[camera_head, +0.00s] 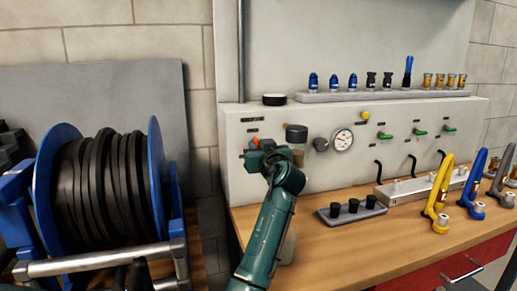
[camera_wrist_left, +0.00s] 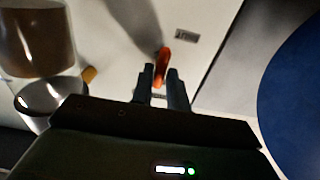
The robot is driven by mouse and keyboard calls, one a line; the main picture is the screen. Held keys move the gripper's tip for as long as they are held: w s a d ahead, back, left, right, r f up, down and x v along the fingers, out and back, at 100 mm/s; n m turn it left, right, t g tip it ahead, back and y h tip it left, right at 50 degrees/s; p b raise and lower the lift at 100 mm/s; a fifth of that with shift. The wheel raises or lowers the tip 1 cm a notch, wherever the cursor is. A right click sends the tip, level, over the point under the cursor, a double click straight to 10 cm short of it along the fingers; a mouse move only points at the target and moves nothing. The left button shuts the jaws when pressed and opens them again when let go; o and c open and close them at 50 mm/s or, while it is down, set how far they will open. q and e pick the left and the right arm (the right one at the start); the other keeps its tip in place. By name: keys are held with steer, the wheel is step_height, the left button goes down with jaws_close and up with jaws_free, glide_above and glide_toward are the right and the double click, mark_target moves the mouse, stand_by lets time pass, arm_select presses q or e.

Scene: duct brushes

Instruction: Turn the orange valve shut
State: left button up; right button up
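The orange valve (camera_head: 254,142) is on the left part of the light grey panel (camera_head: 240,190), mostly hidden behind my gripper in the head view. In the left wrist view its orange handle (camera_wrist_left: 162,66) stands slightly tilted between two dark fingers. My left gripper (camera_head: 264,152) is at the valve, its fingers close together on both sides of the handle with only a narrow gap. It looks shut on the handle, though firm contact is hard to see. My right gripper is not in view.
A dark round knob (camera_head: 296,133) and a gauge (camera_head: 342,139) are just right of the valve. A blue hose reel (camera_head: 155,150) stands at left. A grey tray with black caps (camera_head: 335,217) lies on the wooden bench (camera_head: 310,260).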

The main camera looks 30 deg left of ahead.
arm_select(q)
jaws_close()
